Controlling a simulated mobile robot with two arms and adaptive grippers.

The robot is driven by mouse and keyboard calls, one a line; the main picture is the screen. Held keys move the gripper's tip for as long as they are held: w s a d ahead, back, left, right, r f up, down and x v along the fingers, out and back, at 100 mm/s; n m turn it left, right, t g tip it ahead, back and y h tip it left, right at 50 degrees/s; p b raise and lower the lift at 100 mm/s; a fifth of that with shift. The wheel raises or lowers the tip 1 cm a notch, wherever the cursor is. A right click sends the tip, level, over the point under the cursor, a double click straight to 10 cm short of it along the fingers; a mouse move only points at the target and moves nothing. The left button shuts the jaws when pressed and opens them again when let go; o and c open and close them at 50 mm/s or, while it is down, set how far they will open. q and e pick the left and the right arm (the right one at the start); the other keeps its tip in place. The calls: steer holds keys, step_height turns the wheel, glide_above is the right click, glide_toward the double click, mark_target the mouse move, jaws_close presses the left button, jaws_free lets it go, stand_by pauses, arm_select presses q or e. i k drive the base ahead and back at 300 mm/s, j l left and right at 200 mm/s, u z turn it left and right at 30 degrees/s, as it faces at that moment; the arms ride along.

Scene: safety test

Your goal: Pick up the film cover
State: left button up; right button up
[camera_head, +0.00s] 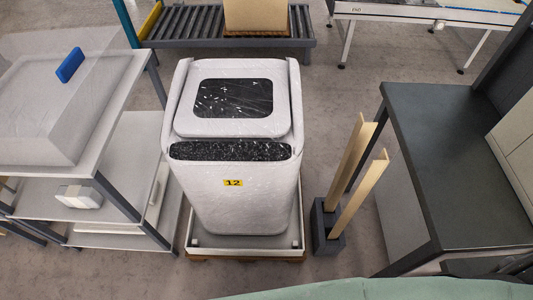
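On the upper shelf of the left rack lies a pale, block-like shape under what looks like clear film (50,105). A blue block (70,65) sits at its upper edge. I cannot tell for certain whether this is the film cover. In the middle stands a white appliance (235,195) with dark glossy panels and a yellow label reading 12. Its surface has wrinkled, shiny streaks like thin plastic wrap. It stands upright in a shallow white tray (207,243). Neither of my grippers is in view.
The grey-topped left rack (118,88) stands close beside the appliance. To its right are upright tan boards in a dark holder (328,243), then a dark table (450,150). A roller conveyor (185,25) with a cardboard box (255,15) is behind. Bare floor (345,90) shows between.

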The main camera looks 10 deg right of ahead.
mark_target(57, 86)
steer(key=u, duration=1.25)
